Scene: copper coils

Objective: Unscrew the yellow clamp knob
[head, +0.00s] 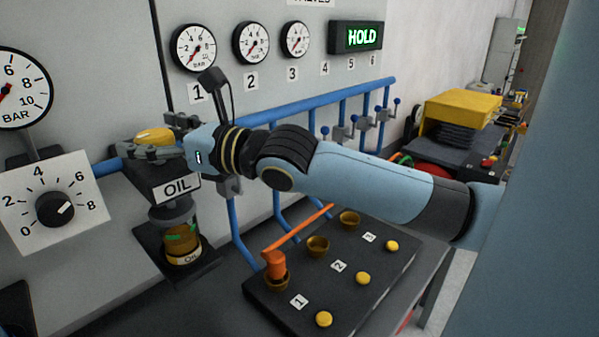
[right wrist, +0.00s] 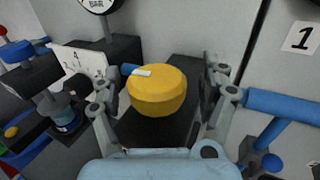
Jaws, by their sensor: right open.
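The yellow clamp knob (head: 155,134) sits on top of the dark block above the OIL label (head: 177,188). In the right wrist view the knob (right wrist: 157,92) is a wide round cap with a small white mark at its top edge. My right gripper (head: 150,137) reaches in from the right, with its fingers around the knob. In the wrist view the right gripper (right wrist: 160,84) is open, one finger on each side of the knob, with gaps visible between fingers and knob. The far finger is partly hidden in the head view. My left gripper is not in view.
A blue pipe (head: 315,99) with valves runs right of the block. A glass oil cup (head: 182,240) hangs below it. A dial panel (head: 55,203) stands close on the left. An orange-handled tool (head: 275,263) stands on the button board (head: 375,290) below my right arm.

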